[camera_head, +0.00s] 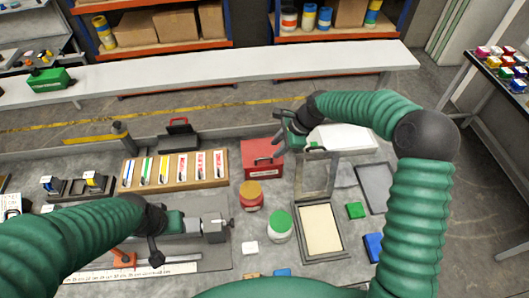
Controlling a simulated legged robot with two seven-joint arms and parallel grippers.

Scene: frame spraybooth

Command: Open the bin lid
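A red box with a pale label on its front (262,160) stands on the bench near the middle and looks like the bin. Its top appears closed. My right gripper (280,146) reaches in from the right and points down at the box's upper right edge. It is very near or touching, but I cannot tell which. Its fingers are small and dark, so their gap is unclear. My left gripper (190,224) is low on the left beside a grey metal block (214,227). Its fingers blend with the block.
A wooden rack of labelled strips (175,169) stands left of the red box. A grey frame with a cream panel (320,229) lies right. A white box (343,138) is behind my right arm.

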